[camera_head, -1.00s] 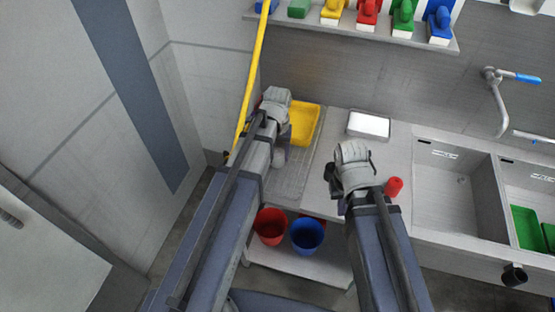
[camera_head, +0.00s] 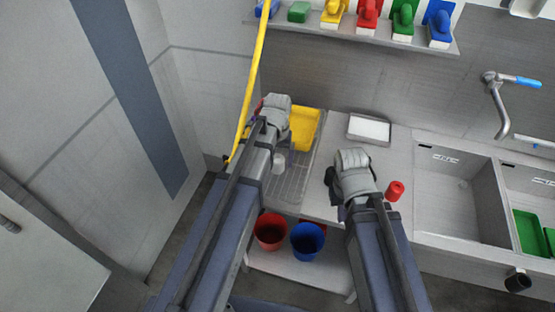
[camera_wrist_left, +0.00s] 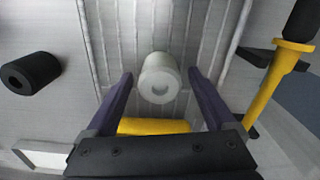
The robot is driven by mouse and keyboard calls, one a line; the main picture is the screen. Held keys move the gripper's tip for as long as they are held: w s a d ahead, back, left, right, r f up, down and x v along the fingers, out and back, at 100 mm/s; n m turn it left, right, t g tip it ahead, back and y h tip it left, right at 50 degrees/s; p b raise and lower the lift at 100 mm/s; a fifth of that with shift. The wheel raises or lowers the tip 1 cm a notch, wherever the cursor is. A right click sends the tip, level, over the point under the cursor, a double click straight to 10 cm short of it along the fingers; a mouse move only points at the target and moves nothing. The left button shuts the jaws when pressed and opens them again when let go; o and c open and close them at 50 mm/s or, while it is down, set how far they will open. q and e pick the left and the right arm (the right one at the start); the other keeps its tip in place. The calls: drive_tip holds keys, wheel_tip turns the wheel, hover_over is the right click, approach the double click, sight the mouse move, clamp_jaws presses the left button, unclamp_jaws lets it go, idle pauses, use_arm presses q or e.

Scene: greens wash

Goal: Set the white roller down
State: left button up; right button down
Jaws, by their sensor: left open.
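The white roller (camera_wrist_left: 158,78) appears upright on the grooved drainboard (camera_head: 287,185), its end with a hole facing my left wrist camera. It also shows in the head view (camera_head: 279,163), beside my left wrist. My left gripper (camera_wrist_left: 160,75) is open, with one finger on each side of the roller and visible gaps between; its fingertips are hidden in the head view. My right gripper (camera_head: 338,186) is over the counter to the right; its fingers are mostly hidden.
A yellow tray (camera_head: 306,126) and a white tray (camera_head: 368,129) lie at the back. A red roller (camera_head: 395,190) stands near the sink (camera_head: 450,205). A black roller (camera_wrist_left: 30,73) is left in the wrist view. A yellow pole (camera_head: 254,75) rises at the left.

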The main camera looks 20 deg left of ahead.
sight(278, 158)
use_arm(q)
drive_tip(key=shift+r, duration=0.15)
wheel_tip(278, 158, up, 12)
drive_tip(key=p, duration=1.2)
drive_tip(key=s+d+m+y, duration=0.1)
drive_tip(key=s+d+m, duration=0.4)
drive_tip(key=s+d, duration=0.5)
drive_tip(key=s, duration=0.4)
drive_tip(key=shift+s+d, duration=0.3)
wheel_tip(278, 158, down, 9)
drive_tip(key=b, duration=0.8)
drive_tip(key=shift+b, duration=0.4)
